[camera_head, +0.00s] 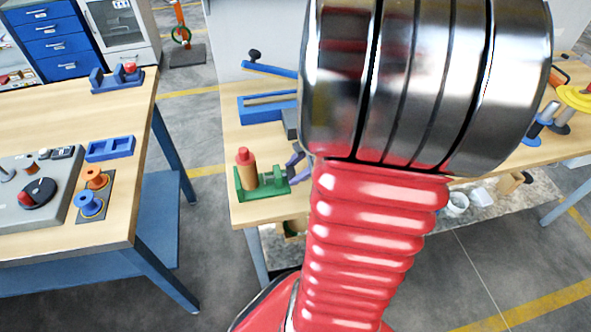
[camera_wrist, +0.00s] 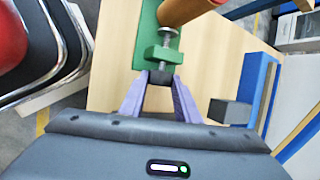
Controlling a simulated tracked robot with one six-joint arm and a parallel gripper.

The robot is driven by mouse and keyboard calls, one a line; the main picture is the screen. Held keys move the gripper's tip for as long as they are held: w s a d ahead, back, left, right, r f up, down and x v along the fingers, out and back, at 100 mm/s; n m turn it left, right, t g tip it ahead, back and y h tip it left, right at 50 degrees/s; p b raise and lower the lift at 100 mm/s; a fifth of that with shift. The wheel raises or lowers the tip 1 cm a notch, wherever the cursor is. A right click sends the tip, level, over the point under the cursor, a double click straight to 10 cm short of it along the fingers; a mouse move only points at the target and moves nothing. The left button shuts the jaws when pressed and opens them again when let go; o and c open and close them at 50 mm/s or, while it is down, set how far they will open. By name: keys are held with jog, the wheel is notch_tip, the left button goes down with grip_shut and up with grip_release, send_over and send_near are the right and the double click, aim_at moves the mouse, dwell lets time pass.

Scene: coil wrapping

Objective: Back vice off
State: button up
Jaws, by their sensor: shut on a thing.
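A green vice (camera_head: 279,187) stands at the front left corner of the far bench. A copper-brown cylinder with a red top (camera_head: 246,173) stands upright in it. In the wrist view the vice's green block (camera_wrist: 164,54) carries a metal screw whose round end plate faces the brown cylinder (camera_wrist: 185,10); I cannot tell whether they touch. My gripper (camera_wrist: 160,79) has its purple fingers shut on the dark screw knob (camera_wrist: 160,76) on the near side of the block. In the head view the fingers (camera_head: 294,166) show beside the vice, the rest hidden behind my arm.
A blue fixture (camera_head: 262,108) with a grey block lies behind the vice. The left bench (camera_head: 70,112) carries blue and orange spools (camera_head: 90,205) and a grey device (camera_head: 30,195). My arm hides the far bench's middle. Yellow-lined floor separates the benches.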

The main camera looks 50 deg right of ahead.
jog(key=o, duration=1)
jog(key=shift+o, duration=0.2)
jog(key=v, duration=1.3)
jog(key=shift+s+r, duration=0.2)
jog(key=shift+r, duration=0.1)
